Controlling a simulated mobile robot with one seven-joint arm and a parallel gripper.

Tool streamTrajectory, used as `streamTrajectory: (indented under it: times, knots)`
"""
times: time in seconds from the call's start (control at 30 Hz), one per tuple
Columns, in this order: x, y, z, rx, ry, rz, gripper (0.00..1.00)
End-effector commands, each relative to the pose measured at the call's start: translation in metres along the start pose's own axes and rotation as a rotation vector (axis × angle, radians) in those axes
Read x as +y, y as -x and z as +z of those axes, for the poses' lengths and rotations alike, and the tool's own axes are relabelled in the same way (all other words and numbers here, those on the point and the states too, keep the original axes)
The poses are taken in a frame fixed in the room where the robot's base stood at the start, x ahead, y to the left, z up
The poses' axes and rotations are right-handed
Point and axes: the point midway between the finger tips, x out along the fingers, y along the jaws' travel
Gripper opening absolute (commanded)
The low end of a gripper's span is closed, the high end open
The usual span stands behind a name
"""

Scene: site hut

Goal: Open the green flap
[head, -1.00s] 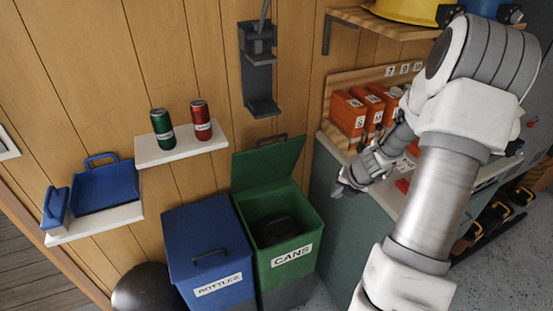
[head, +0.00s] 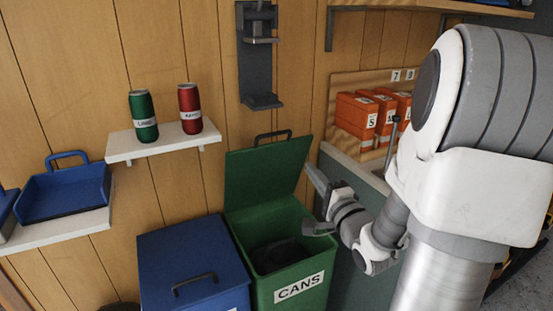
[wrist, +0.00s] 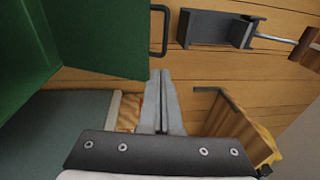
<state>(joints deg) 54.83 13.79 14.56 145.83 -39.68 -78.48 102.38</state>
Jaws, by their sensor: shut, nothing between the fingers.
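The green flap (head: 265,170) is the lid of the green bin (head: 300,278) labelled CANS. It stands raised at the back of the bin, tilted up toward the wooden wall, and the bin's dark mouth is uncovered. Its black handle (head: 272,136) is at the top edge. My gripper (head: 314,176) is shut and empty, just right of the flap. In the wrist view my gripper (wrist: 160,74) has its fingers together, pointing just below the handle (wrist: 158,32), with the green flap (wrist: 105,35) at upper left. I cannot tell whether they touch.
A blue BOTTLES bin (head: 190,262) with its lid shut stands left of the green bin. A white shelf (head: 160,145) holds a green can and a red can. A dark wall bracket (head: 258,70) hangs above the flap. A counter with orange boxes (head: 355,115) is at right.

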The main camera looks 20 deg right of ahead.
Motion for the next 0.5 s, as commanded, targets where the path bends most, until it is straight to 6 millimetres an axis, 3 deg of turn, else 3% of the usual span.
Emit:
streamTrajectory:
  times: [0.1, 0.23, 0.5]
  knots:
    - [-0.001, 0.004, 0.016, -0.059, 0.022, -0.035, 0.00]
    - [-0.005, -0.004, 0.019, -0.072, 0.026, -0.042, 0.00]
    - [-0.004, -0.055, 0.023, -0.072, 0.025, -0.042, 0.00]
